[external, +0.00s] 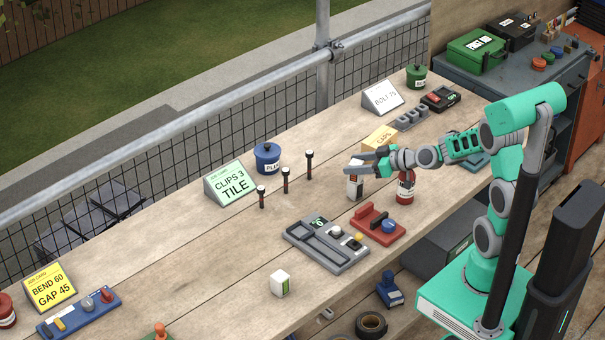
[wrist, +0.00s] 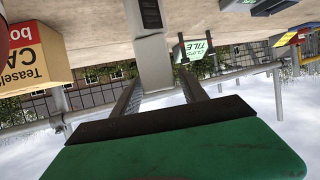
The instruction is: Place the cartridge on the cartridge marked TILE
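The fingers look open, with a narrow gap at the right finger in the wrist view; contact is hard to tell. The green card marked CLIPS 3 TILE (external: 233,181) stands tilted at the bench's back edge, left of my gripper. It is upside down in the wrist view (wrist: 195,48).
Black upright pins (external: 285,181), a grey tray device (external: 326,246) and a red fixture (external: 377,224) lie between or in front. A white block (external: 280,283) is near the front edge.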

